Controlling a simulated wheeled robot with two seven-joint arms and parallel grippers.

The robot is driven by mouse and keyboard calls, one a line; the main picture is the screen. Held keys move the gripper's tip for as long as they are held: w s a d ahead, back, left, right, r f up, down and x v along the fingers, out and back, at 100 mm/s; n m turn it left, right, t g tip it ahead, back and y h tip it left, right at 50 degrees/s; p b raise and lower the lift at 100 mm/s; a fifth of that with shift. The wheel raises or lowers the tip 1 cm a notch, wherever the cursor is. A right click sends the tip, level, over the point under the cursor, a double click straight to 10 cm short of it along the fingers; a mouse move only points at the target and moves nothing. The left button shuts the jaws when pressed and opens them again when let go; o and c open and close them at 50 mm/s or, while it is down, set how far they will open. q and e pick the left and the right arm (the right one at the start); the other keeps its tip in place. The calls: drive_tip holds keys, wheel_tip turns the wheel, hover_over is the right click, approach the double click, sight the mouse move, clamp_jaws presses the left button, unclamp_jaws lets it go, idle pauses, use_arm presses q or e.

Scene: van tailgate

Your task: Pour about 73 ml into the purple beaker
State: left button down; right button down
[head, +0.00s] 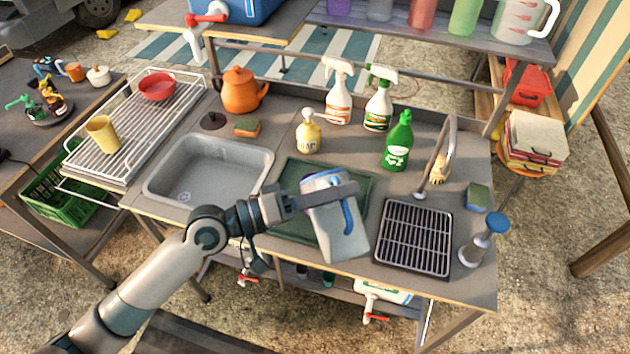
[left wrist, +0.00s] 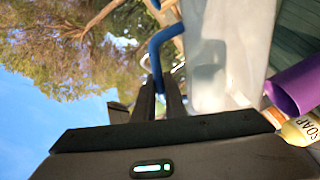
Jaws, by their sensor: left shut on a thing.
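My left gripper (head: 335,196) is shut on the blue handle (head: 349,217) of a whitish jug (head: 335,232). The jug is in front of the dark green mat (head: 290,178) beside the sink and looks somewhat tilted. In the left wrist view the pale jug wall (left wrist: 225,50) fills the upper middle. A purple beaker (left wrist: 297,86) shows at the right there, near the yellow soap bottle (left wrist: 303,129). In the head view the jug hides most of that spot. Any liquid level cannot be made out. My right gripper is out of view.
The sink (head: 208,168) lies left of the mat, a black grille (head: 413,238) right. Behind stand two spray bottles (head: 338,92) (head: 379,98) and a green bottle (head: 398,142). Another purple vessel (head: 340,6) stands on the back shelf. A blue-topped brush (head: 484,240) stands at the right edge.

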use_arm(q)
drive_tip(key=shift+w+a+r+n+p, duration=0.1)
drive_tip(key=shift+w+r+n+p, duration=0.3)
drive_tip(key=shift+r, duration=0.1)
drive_tip(key=shift+w+a, duration=0.2)
drive_tip(key=shift+w, duration=0.1)
drive_tip(key=shift+w+r, duration=0.1)
drive_tip(key=shift+w, duration=0.15)
drive_tip(key=shift+w+a+r+n, duration=0.1)
drive_tip(key=shift+n, duration=0.2)
idle(0.6)
